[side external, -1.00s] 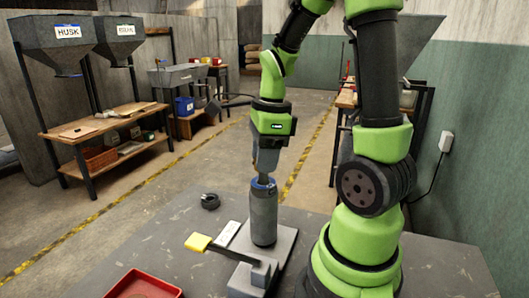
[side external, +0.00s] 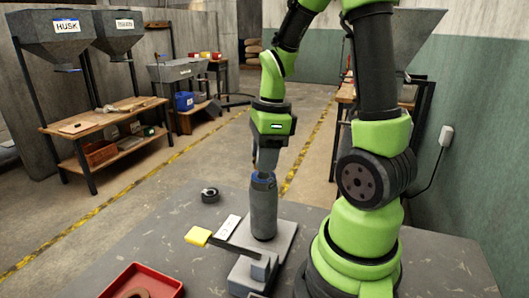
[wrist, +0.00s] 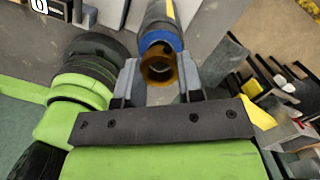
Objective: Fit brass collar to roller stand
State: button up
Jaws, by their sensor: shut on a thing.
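The roller stand is an upright grey cylinder (side external: 263,212) with a blue band (side external: 263,181) near its top, standing on a grey base plate (side external: 284,236). My gripper (side external: 265,168) points down at the cylinder's top in the side view. In the wrist view, my gripper (wrist: 159,88) has a finger on each side of a brass-coloured collar (wrist: 158,77) and is shut on it. The collar lies close to the blue band (wrist: 161,42) and appears in line with the cylinder. Whether it touches or sits over the top cannot be told. The fingers hide the collar in the side view.
A yellow-ended lever (side external: 199,236) and a white label plate (side external: 228,226) are left of the stand. A black ring (side external: 210,195) lies on the table (side external: 120,252). A red tray (side external: 172,285) at the front holds a brown piece. The table's left part is mostly clear.

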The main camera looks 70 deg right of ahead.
jog(key=shift+f, duration=0.5)
dwell(0.4)
jog(key=o, duration=1)
jog(key=shift+o, duration=0.2)
jog(key=r, duration=0.6)
jog(key=s+r, duration=0.1)
jog(key=r, duration=0.3)
jog(key=shift+d, duration=0.35)
